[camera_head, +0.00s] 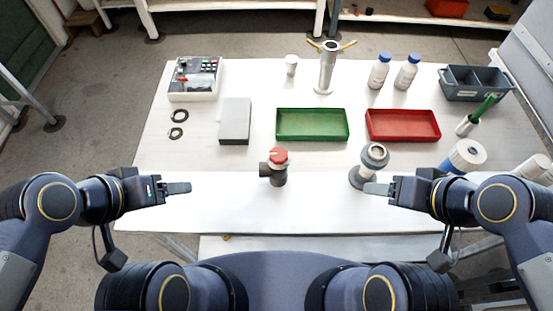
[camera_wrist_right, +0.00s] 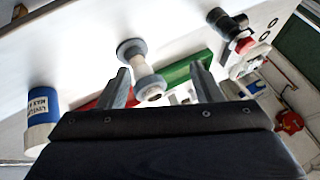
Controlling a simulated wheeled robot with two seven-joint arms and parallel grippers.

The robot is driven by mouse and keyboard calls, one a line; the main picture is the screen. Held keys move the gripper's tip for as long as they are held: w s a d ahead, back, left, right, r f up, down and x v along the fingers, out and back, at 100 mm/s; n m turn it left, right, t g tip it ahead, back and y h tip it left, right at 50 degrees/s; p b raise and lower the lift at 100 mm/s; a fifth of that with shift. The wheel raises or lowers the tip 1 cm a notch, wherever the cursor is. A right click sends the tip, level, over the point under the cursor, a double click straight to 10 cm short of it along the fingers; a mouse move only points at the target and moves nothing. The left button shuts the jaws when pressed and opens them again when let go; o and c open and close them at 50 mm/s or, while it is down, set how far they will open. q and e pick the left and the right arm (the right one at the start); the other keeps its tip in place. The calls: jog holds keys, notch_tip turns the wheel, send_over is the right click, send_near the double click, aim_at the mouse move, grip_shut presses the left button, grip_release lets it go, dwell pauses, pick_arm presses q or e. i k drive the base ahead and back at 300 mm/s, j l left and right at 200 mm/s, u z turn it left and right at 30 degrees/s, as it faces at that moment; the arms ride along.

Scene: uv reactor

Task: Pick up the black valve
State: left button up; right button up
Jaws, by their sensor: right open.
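The black valve (camera_head: 276,172), a dark body with a red knob on top, stands upright on the near middle of the white table. It also shows in the right wrist view (camera_wrist_right: 231,25) at the upper right, beyond the fingers. My right gripper (camera_head: 376,188) is to the right of the valve, close to a grey-and-white flanged fitting (camera_head: 370,160). In the right wrist view its two fingers (camera_wrist_right: 160,70) are apart, with the fitting (camera_wrist_right: 143,68) showing between them. My left gripper (camera_head: 178,188) is left of the valve, apart from it; its jaw opening cannot be made out.
A green tray (camera_head: 312,138) and a red tray (camera_head: 403,139) lie behind the valve. A grey box (camera_head: 234,134), a control box (camera_head: 194,90), a metal cylinder (camera_head: 327,72) and two bottles (camera_head: 379,75) stand farther back. A white-and-blue container (camera_head: 467,155) is at right.

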aim_at(278, 175)
jog(key=k+j+u, duration=0.1)
jog(key=j, duration=0.65)
jog(key=k+j+u, duration=0.1)
jog(key=j, duration=0.6)
